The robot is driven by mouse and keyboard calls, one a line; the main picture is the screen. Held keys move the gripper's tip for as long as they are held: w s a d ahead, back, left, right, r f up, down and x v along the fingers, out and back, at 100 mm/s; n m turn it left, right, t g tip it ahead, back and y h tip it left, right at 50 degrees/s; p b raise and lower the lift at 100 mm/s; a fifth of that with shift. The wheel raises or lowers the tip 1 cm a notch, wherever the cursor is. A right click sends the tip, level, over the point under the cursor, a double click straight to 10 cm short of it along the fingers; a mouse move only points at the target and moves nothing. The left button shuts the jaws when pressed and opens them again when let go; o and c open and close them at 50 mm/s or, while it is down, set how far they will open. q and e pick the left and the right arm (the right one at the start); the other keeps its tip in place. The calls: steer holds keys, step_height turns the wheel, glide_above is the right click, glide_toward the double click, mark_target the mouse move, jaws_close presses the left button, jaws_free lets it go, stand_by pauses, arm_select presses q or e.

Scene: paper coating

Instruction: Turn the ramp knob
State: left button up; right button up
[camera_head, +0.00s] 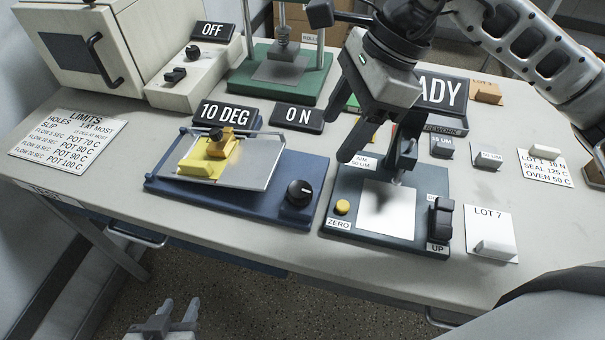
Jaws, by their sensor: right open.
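The black round knob (299,193) with a white pointer mark sits at the right front corner of the blue ramp unit (262,207). The unit has a tilted plate with a yellow block (200,166) on it, and a display behind it reads 10 DEG (226,113). My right gripper (338,138) is open and empty, pointing down, above and behind the knob, apart from it. My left gripper (178,304) is low in front of the table's edge, fingers apart, empty, far from the knob.
A dark gauge stand (333,222) with a yellow ZERO button and black lever stands right of the ramp unit. A green press (270,88) and beige oven (92,45) are at the back. The table's front strip is clear.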

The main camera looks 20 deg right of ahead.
mark_target(301, 189)
steer(key=p+x, duration=0.1)
steer(key=x, duration=1.2)
steer(key=c, duration=1)
